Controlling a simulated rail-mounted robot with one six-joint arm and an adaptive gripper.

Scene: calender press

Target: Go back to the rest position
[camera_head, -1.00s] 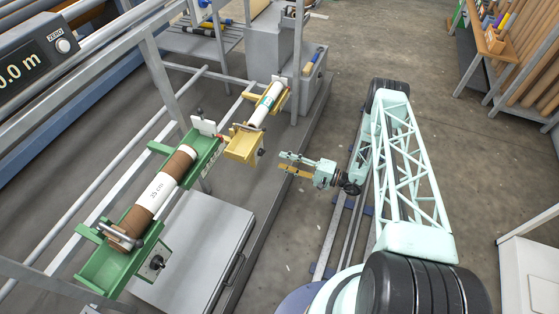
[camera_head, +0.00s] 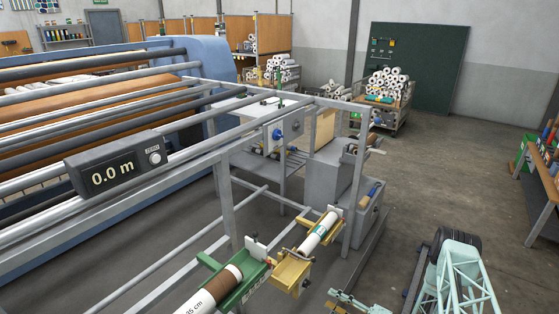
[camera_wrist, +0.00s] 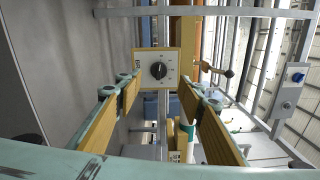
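My gripper (camera_wrist: 165,92) is open and empty in the wrist view, its two tan-padded fingers apart with nothing between them. In the head view, part of my gripper (camera_head: 348,300) shows at the bottom edge, right of the yellow holder and clear of it. My pale green lattice arm (camera_head: 458,283) is at the lower right, cut off by the frame. The wrist view faces a pale panel with a black dial (camera_wrist: 158,71), beyond the fingertips.
A brown and white roll (camera_head: 210,290) lies in a green holder (camera_head: 248,288). A white roll (camera_head: 320,232) lies in a yellow holder (camera_head: 290,273). The press frame (camera_head: 228,200) carries a display (camera_head: 115,175) reading 0.0 m. Open floor (camera_head: 440,175) lies right of the press.

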